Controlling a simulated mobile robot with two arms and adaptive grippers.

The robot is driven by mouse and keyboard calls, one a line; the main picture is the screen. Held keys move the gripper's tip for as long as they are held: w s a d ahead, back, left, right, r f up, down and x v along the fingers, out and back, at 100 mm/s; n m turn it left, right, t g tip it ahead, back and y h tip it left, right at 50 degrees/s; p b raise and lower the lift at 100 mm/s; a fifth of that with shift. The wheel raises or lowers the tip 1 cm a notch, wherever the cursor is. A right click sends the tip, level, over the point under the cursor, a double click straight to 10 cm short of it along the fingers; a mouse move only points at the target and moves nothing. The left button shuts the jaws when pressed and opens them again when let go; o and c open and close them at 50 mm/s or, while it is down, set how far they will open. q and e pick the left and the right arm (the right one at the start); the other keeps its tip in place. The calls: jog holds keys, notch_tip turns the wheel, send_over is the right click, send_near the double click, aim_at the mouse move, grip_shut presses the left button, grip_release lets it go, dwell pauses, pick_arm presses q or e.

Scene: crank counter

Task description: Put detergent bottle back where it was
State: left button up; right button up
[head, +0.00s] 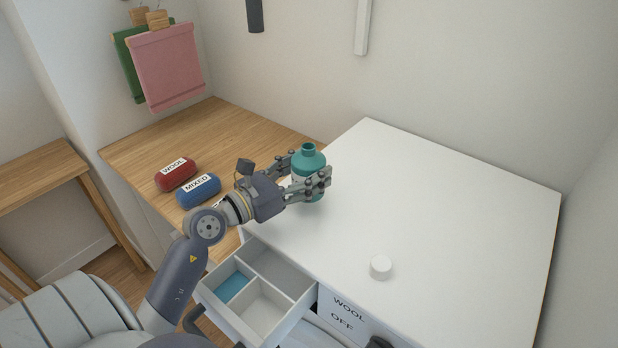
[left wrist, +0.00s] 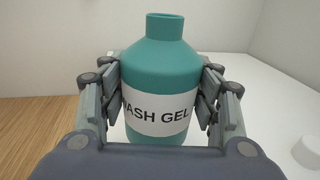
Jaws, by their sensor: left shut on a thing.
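The detergent bottle (head: 308,160) is teal with an open neck and no cap on it. In the left wrist view the bottle (left wrist: 160,65) is upright with a white label reading "WASH GEL". My left gripper (head: 311,178) is shut on the bottle, with one finger on each side of its body. The bottle is over the white machine top (head: 430,200) near its left edge. I cannot tell whether its base touches the surface. A white round cap (head: 380,267) lies on the machine top, apart from the bottle. My right gripper is not in view.
An open drawer (head: 290,283) with compartments, one with blue contents, juts out below the arm. A red "WOOL" pouch (head: 176,174) and a blue "MIXED" pouch (head: 198,190) lie on the wooden counter (head: 240,125). Pink (head: 167,66) and green cloths hang behind. The machine top's right is clear.

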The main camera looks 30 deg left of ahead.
pick_arm(q)
jog(key=shift+w+f, duration=0.2)
jog(key=shift+w, duration=0.05)
notch_tip(320, 180, down, 2)
jog(key=shift+f, duration=0.55)
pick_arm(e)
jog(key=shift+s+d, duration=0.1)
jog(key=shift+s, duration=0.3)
pick_arm(q)
jog(key=shift+f, duration=0.15)
jog(key=o, duration=1.3)
jog(key=shift+c, duration=0.2)
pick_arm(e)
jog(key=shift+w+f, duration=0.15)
